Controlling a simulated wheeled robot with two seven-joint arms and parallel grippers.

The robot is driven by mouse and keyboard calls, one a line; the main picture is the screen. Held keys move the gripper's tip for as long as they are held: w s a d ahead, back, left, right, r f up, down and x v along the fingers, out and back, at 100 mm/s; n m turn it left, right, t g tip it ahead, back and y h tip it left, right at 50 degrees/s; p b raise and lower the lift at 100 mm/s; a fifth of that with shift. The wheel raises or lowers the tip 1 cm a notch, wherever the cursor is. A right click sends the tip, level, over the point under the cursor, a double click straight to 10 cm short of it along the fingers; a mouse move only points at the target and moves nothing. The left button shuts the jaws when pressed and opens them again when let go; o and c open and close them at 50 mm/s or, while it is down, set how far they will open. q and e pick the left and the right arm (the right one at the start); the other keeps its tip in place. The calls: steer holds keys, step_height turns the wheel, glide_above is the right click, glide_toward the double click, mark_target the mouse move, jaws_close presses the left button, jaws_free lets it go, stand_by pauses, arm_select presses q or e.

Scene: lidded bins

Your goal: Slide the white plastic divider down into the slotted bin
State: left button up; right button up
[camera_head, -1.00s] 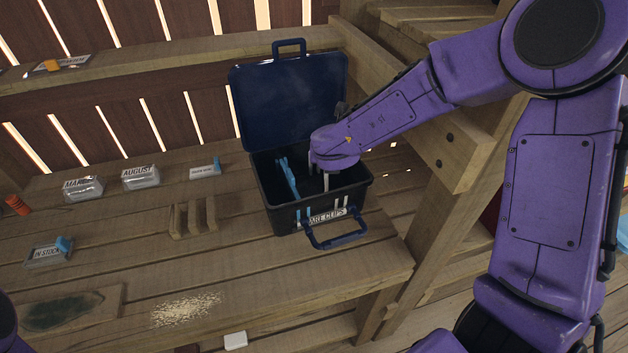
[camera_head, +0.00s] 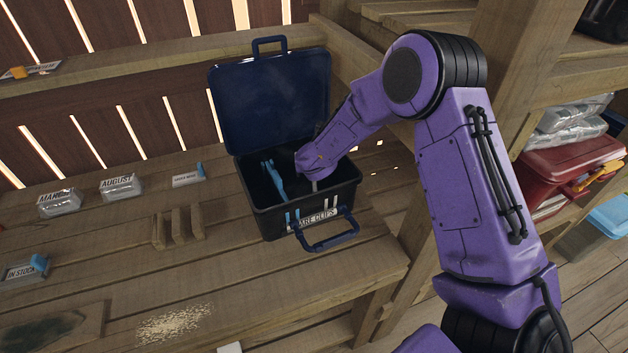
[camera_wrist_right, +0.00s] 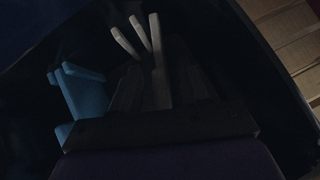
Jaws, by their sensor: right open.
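The slotted bin (camera_head: 262,222) is black, with its dark blue lid (camera_head: 270,100) open and leaning back. A blue divider (camera_head: 274,178) stands in its left part and also shows in the wrist view (camera_wrist_right: 82,92). My right gripper (camera_head: 314,180) is open and reaches down inside the bin, right of the blue divider. A narrow pale upright piece, seemingly the white divider (camera_wrist_right: 157,60), stands between its dark fingers in the wrist view. Two shorter pale strips (camera_wrist_right: 130,36) are beside it. The dark wrist view hides how deep the divider sits. My left gripper is out of view.
A blue handle (camera_head: 328,240) sticks out at the bin's front. A wooden post (camera_head: 400,240) stands close on the right.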

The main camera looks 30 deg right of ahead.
steer(key=shift+w+d+f, duration=0.1)
steer(key=shift+f, duration=0.05)
steer(key=shift+c, duration=1.2)
jaws_close()
step_height(320, 180, up, 18)
steer(key=s+d+p, duration=0.1)
steer(key=p, duration=0.7)
steer(key=f+n+y+b, duration=0.1)
steer(key=f, duration=0.1)
steer(key=a+f+n+y+b, duration=0.1)
steer(key=f+n+b, duration=0.1)
steer(key=w+f+n+t+y+b, duration=0.1)
steer(key=f+b, duration=0.1)
steer(key=shift+w+a+f, duration=0.1)
steer(key=shift+a+f, duration=0.15)
steer(key=shift+f, duration=0.1)
steer(key=shift+d+f+b, duration=0.1)
steer(key=shift+f+b, duration=0.1)
steer(key=shift+b, duration=0.2)
